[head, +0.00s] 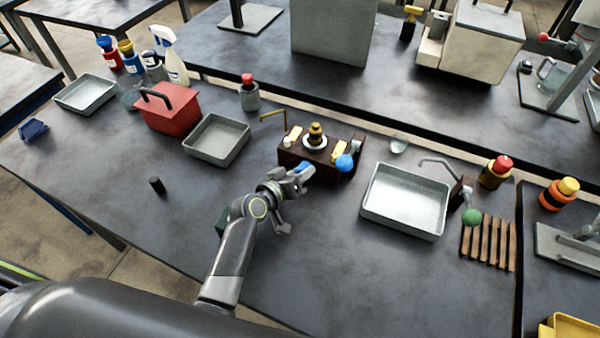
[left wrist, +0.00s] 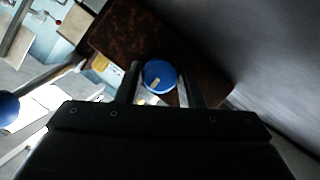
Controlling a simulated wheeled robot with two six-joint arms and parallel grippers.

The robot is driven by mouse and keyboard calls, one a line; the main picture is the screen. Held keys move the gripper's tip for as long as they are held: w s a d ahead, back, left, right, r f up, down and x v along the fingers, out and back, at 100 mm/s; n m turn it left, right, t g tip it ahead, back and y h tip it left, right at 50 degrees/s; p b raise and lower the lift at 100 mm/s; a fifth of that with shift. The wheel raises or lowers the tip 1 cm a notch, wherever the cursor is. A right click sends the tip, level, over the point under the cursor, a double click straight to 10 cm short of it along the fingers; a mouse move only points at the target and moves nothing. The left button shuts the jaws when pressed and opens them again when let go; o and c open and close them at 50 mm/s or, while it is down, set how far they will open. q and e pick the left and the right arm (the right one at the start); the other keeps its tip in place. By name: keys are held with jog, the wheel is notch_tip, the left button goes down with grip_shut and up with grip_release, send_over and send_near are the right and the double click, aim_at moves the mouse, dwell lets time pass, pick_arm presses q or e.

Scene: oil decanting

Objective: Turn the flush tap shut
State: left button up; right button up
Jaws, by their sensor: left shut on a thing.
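A dark brown block (head: 318,152) with brass fittings stands at the middle of the bench. It carries a blue round knob (head: 302,168) on its near side, which I take to be the flush tap. In the left wrist view the knob (left wrist: 159,74) shows a pale mark pointing obliquely. My left gripper (head: 298,175) is shut on this knob, one finger on each side of it. The left wrist view shows the fingers (left wrist: 160,88) around the knob. A separate blue ball (head: 345,162) sits on a lever at the block's right end. My right gripper is out of view.
Grey trays (head: 216,160) and a red box (head: 168,108) stand to the left. A metal basin (head: 370,205) with a spout, a green ball lever (head: 472,217) and a wooden rack (head: 488,262) stand to the right. The bench front left of my arm is mostly clear.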

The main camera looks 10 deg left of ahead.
pick_arm(q)
jog(key=o, duration=1)
notch_tip(320, 180, up, 10)
